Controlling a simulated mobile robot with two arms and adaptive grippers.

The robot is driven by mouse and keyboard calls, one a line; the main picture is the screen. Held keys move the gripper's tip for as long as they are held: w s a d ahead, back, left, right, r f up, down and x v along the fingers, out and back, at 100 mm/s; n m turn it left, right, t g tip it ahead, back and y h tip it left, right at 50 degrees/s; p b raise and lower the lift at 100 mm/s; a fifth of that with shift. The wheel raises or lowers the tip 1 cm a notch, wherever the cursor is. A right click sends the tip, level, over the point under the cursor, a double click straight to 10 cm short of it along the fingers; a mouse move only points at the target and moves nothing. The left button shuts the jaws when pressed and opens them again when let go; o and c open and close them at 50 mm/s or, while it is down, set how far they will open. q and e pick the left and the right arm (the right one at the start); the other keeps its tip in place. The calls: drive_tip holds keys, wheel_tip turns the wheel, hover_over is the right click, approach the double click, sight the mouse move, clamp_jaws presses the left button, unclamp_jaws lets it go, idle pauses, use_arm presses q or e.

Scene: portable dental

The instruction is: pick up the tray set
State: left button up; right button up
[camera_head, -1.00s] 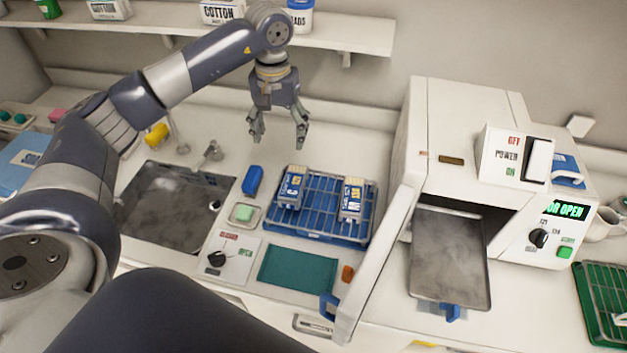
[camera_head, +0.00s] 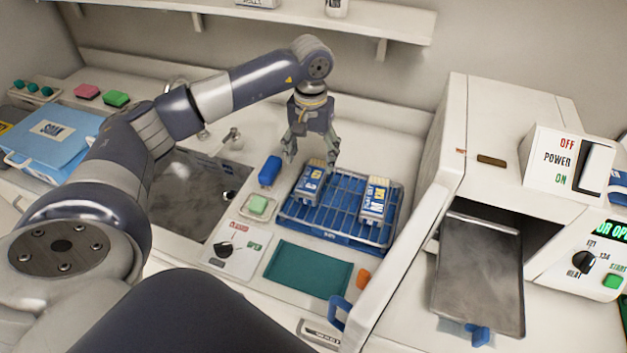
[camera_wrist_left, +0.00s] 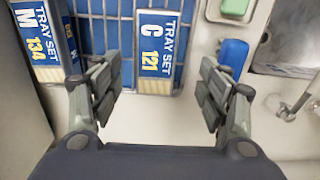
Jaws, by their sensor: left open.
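The left one (camera_head: 308,183) appears to be the tray set marked C 121 (camera_wrist_left: 157,50) in the left wrist view. The right one (camera_head: 375,200) appears to be the set marked M 134 (camera_wrist_left: 42,38). My left gripper (camera_head: 312,158) points down at the rear end of the left tray set. I cannot tell the height gap exactly.
A steriliser (camera_head: 500,130) stands at the right with its door (camera_head: 415,230) open and a metal tray (camera_head: 480,270) sticking out. A blue bottle (camera_head: 270,171) and sink (camera_head: 200,195) are left of the rack. A teal mat (camera_head: 308,268) lies in front. A shelf (camera_head: 330,22) runs above.

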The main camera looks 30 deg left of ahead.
sight(313, 175)
use_arm(q)
wheel_tip(313, 175, down, 3)
drive_tip(key=shift+r+p, duration=0.2)
drive_tip(key=shift+p, duration=0.1)
drive_tip(key=shift+d+f+p, duration=0.1)
drive_tip(key=shift+f+p, duration=0.15)
drive_tip(key=shift+p, duration=0.05)
drive_tip(key=f+p, duration=0.1)
drive_tip(key=f, duration=0.1)
drive_tip(key=f+p, duration=0.1)
drive_tip(key=f, duration=0.1)
drive_tip(key=shift+d, duration=0.2)
drive_tip(key=shift+f, duration=0.35)
drive_tip(key=c, duration=1.3)
